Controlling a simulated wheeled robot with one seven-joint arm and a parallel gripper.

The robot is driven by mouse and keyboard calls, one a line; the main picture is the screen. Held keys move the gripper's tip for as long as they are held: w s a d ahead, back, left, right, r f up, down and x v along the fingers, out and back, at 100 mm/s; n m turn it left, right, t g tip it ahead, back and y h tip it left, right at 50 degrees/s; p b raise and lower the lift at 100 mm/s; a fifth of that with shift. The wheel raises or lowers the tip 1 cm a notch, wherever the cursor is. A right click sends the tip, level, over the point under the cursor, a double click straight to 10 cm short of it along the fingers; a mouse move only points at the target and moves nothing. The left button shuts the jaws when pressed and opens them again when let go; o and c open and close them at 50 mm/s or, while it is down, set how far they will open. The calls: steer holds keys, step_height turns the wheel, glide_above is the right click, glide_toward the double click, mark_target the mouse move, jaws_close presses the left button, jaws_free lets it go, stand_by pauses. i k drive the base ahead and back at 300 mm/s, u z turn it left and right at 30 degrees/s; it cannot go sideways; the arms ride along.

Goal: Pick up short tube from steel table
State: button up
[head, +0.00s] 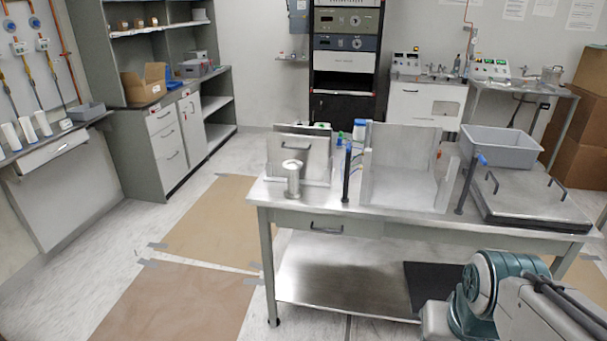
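The steel table (415,221) stands right of centre in the head view, with a drawer and a lower shelf. A short metallic tube with a flanged top (293,181) stands upright near the table's left front corner. It looks like the short tube. A flat metal panel with a handle (312,157) stands just behind it. Part of my arm shows at the bottom right, in front of the table. My gripper is out of the picture, so its opening and contents are hidden.
A dark post (347,172) and an open metal box (405,180) stand right of the tube. A grey bin (500,145) and a handled plate (530,192) occupy the table's right end. Brown floor sheets (205,225) lie left of the table, where the floor is open.

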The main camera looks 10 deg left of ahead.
mark_target(293, 192)
steer(key=u, duration=0.2)
steer(key=i, duration=0.35)
steer(key=u, duration=0.85)
steer(key=i, duration=1.55)
steer(key=u, duration=0.1)
